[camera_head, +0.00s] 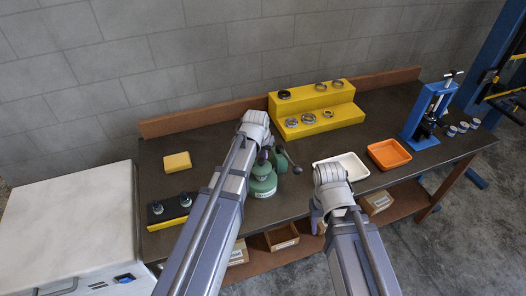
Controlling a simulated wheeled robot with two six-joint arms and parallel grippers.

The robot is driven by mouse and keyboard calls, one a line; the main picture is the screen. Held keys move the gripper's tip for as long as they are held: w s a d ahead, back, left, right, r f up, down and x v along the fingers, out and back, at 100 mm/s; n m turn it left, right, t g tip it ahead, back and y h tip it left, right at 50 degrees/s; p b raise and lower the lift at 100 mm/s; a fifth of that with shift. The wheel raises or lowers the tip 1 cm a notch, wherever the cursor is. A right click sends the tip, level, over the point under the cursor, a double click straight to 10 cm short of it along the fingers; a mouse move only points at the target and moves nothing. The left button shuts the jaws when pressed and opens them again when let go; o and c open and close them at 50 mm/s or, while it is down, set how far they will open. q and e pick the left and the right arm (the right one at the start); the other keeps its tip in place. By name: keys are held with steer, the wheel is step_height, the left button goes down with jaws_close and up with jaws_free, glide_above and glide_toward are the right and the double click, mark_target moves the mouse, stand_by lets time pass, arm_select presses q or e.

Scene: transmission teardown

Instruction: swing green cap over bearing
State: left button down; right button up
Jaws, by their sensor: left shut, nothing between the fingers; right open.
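A green rounded housing (262,183) with a pale label stands on the dark bench, partly hidden behind my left arm. A smaller green part (279,162) stands just behind and to its right, with a dark lever ending in a knob (297,170). I cannot tell which green part is the cap, and no bearing shows clearly there. My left gripper (266,150) is shut and empty, by the top of the green parts; its fingers are mostly hidden. My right gripper (316,223) is open and empty at the bench's front edge, right of the housing.
A yellow stepped stand (348,116) holds several rings. A white tray (357,161), an orange tray (389,152) and a blue press (426,115) stand to the right. A yellow block (177,162) and a black-yellow holder (155,218) lie left. Bins sit below.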

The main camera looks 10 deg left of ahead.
arm_select(q)
steer(key=shift+s+d, duration=0.15)
steer(key=shift+s, duration=0.25)
steer(key=shift+w, duration=0.15)
steer(key=shift+w+d+r, duration=0.1)
steer(key=shift+w+r, duration=0.05)
steer(key=shift+w, duration=0.3)
step_height(320, 180, up, 10)
steer(key=p, duration=1)
steer(key=shift+s, duration=0.3)
steer(key=shift+f, duration=0.2)
